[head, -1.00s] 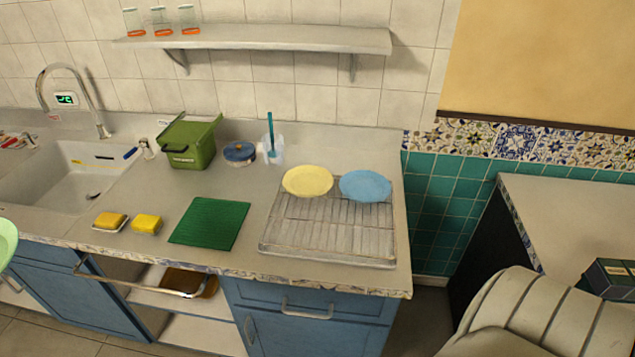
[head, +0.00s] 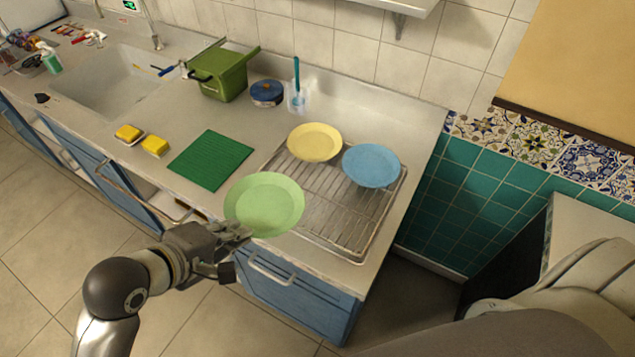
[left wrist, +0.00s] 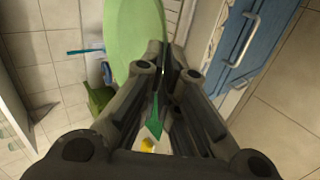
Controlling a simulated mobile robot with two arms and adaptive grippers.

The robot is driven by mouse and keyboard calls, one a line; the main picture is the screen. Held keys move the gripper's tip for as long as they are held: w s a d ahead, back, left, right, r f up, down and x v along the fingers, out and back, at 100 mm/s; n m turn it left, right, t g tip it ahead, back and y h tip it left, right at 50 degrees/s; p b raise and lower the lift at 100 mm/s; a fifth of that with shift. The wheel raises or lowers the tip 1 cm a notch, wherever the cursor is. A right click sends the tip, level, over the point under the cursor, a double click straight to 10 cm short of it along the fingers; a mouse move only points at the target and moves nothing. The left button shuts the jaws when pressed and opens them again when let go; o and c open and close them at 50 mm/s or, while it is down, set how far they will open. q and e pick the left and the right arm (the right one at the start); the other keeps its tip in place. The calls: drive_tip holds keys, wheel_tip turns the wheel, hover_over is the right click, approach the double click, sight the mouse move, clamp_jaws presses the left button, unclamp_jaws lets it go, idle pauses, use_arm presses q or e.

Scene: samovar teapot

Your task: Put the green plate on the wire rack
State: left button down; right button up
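The light green plate (head: 264,204) is in my left gripper (head: 238,236), which is shut on its near edge. The plate is held over the counter's front edge, at the rack's front left corner. In the left wrist view the green plate (left wrist: 130,32) extends from between the fingers (left wrist: 158,55). The wire rack (head: 335,202) lies on the counter to the right. A yellow plate (head: 315,142) and a blue plate (head: 371,165) are at its back; its front part is bare. My right gripper is not in view.
A dark green mat (head: 210,160) and two yellow sponges (head: 142,139) lie left of the rack. A green bin (head: 221,77), a blue pot (head: 267,93) and a clear holder with a teal brush (head: 297,98) stand at the back. A sink (head: 105,80) is at the left.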

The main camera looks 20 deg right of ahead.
sight(269, 212)
use_arm(q)
drive_tip(key=w+d+f, duration=0.1)
drive_tip(key=d, duration=0.1)
drive_tip(key=w+d+f+p, duration=0.1)
drive_tip(key=w+d, duration=0.1)
drive_tip(key=d, duration=0.1)
drive_tip(key=w+d+f, duration=0.1)
drive_tip(key=d, duration=0.2)
drive_tip(key=shift+w+d+f+p, duration=0.25)
drive_tip(key=shift+f+p, duration=0.15)
drive_tip(key=d+f, duration=0.1)
drive_tip(key=f, duration=0.1)
drive_tip(key=w+d+f+p, duration=0.1)
drive_tip(key=f, duration=0.2)
drive_tip(key=w+d+f, duration=0.1)
drive_tip(key=d+f, duration=0.1)
drive_tip(key=f, duration=0.1)
drive_tip(key=shift+w+f+p, duration=0.25)
drive_tip(key=shift+p, duration=0.1)
drive_tip(key=shift+f, duration=0.35)
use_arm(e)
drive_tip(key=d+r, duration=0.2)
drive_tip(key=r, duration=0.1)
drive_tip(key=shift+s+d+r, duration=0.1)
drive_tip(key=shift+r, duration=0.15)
use_arm(q)
drive_tip(key=c, duration=1.9)
unclamp_jaws()
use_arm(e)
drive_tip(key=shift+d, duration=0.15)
